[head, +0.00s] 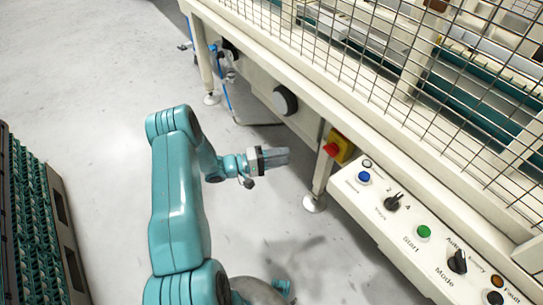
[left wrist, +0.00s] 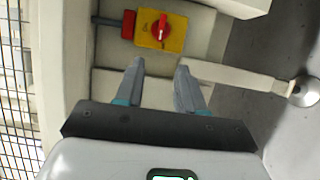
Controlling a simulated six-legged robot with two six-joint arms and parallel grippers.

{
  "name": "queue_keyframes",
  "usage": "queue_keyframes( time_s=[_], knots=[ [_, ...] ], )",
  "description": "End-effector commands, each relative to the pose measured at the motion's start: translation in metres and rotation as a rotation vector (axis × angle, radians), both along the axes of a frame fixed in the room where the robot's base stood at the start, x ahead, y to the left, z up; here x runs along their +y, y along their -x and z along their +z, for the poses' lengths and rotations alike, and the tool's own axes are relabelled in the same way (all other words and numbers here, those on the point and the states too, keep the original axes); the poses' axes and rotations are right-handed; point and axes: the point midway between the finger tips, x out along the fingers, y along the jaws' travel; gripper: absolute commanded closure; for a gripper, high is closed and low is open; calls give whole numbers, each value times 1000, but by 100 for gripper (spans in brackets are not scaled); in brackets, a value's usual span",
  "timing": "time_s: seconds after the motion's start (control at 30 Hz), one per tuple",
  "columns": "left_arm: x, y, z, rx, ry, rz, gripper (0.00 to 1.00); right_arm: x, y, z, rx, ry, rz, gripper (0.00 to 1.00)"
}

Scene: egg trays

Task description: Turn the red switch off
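The red switch (head: 331,149) is a rotary knob on a yellow plate (head: 345,143) fixed to the machine frame, right of centre in the head view. In the left wrist view the red knob (left wrist: 162,27) sits on its yellow plate (left wrist: 178,42) near the top, with its handle standing about upright in the picture. My left gripper (head: 288,157) is a short way left of the switch, apart from it. In the left wrist view its two fingers (left wrist: 160,75) are spread with nothing between them, below the switch. My right gripper is in neither view.
A control panel (head: 408,222) with buttons and knobs lies right of the switch. Wire mesh (head: 400,75) stands above the frame. A machine leg (head: 319,170) reaches the floor below the switch. Green trays (head: 30,215) are stacked at left. The grey floor (head: 100,70) is largely clear.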

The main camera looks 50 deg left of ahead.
Motion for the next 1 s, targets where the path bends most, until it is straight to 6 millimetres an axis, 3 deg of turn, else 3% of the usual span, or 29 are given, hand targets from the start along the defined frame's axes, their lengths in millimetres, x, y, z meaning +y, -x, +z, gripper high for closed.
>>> queue_keyframes(
  time_s=[0.23,0.8,0.9,1.0],
  knots=[
    [14,27,0,0,0,0,62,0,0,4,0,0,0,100],
    [14,28,0,-1,0,-1,62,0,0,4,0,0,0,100],
    [7,20,-2,0,-18,11,62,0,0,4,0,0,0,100],
    [-20,-9,-11,20,-100,60,62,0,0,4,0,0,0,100]
  ],
)
